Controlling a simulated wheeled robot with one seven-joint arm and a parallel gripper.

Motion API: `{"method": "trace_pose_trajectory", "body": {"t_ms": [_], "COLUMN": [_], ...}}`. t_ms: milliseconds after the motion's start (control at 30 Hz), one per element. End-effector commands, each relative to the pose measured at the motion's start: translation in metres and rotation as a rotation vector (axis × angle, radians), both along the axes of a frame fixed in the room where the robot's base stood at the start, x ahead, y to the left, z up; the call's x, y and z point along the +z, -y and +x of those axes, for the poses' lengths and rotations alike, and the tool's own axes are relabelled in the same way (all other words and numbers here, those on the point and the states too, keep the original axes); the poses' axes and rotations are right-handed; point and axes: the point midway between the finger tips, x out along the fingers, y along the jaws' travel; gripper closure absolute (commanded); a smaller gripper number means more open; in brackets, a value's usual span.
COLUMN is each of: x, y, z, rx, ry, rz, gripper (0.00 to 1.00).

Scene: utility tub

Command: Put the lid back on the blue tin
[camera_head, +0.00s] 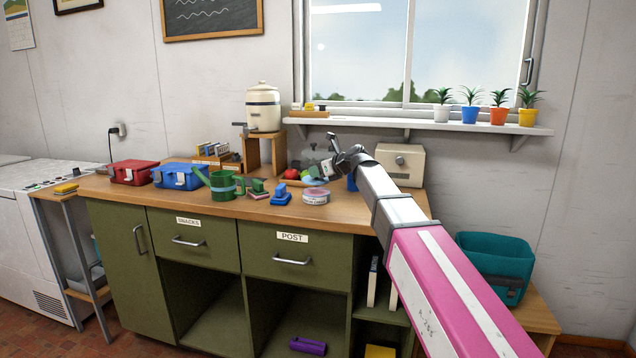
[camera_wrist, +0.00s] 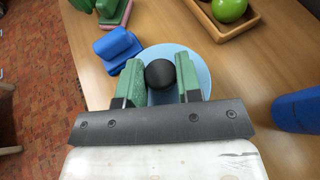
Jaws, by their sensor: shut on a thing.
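My gripper (camera_head: 328,170) is shut on the black knob (camera_wrist: 160,73) of a light blue round lid (camera_wrist: 204,72). The lid also shows in the head view (camera_head: 314,182), held over the counter. Its green fingers press on both sides of the knob. A dark blue upright container (camera_wrist: 298,111) stands at the right in the wrist view, apart from the lid; it is partly behind my arm in the head view (camera_head: 352,184). I cannot tell whether it is the blue tin. A low round pink-and-white tin (camera_head: 316,197) sits on the counter in front of my gripper.
A wooden tray with a green apple (camera_wrist: 229,8) lies beyond the lid. A blue stapler-like object (camera_head: 281,198) and a green watering can (camera_head: 223,184) stand to the left. A cream box (camera_head: 400,165) stands behind my arm. The counter's front edge (camera_head: 250,220) is close.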

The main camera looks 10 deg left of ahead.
Motion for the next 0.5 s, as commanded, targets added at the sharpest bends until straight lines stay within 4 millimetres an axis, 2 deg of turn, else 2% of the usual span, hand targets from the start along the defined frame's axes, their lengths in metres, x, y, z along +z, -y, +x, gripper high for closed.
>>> {"method": "trace_pose_trajectory", "body": {"t_ms": [300, 500], "x": [-0.036, -0.037], "y": [0.0, 0.0], "z": [-0.001, 0.0], "rx": [0.0, -0.001], "ry": [0.0, 0.002], "rz": [-0.001, 0.0], "gripper": [0.91, 0.91]}}
